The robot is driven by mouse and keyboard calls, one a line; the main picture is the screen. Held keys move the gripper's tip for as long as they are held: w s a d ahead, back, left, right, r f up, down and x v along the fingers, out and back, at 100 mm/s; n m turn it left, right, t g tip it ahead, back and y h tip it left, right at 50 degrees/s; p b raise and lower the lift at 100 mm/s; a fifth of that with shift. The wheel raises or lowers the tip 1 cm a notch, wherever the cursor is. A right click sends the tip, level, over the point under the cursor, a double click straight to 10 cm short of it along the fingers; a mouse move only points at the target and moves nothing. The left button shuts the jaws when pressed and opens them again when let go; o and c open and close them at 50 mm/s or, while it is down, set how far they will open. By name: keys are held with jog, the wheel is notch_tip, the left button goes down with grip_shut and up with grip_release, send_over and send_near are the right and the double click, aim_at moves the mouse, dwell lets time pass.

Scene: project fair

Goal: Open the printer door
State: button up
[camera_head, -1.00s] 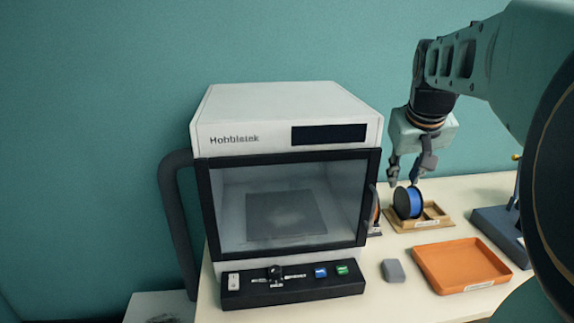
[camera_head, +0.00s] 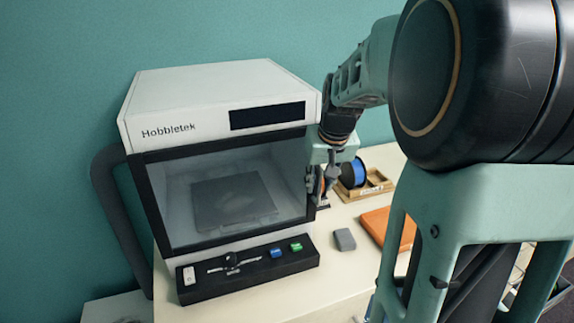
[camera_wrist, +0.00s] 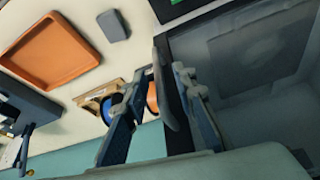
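The white Hobbletek printer (camera_head: 210,95) stands on the table with its black-framed glass door (camera_head: 228,196) closed. My gripper (camera_head: 323,180) is at the door's right edge, where it hides most of the handle in the head view. In the wrist view, the grey bar handle (camera_wrist: 166,85) runs along the door's dark frame (camera_wrist: 178,125). My gripper (camera_wrist: 157,78) is open there, with one finger on each side of the handle. The finger on the spool side is apart from the handle; contact by the other finger is unclear.
A wooden holder (camera_head: 377,182) with a blue spool (camera_head: 353,172) stands just right of my gripper. A grey block (camera_head: 344,239) and an orange tray (camera_head: 378,222) lie nearby. A dark curved tube (camera_head: 118,215) is left of the printer.

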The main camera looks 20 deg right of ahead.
jog(key=shift+f, duration=0.1)
jog(key=shift+c, duration=0.4)
grip_shut()
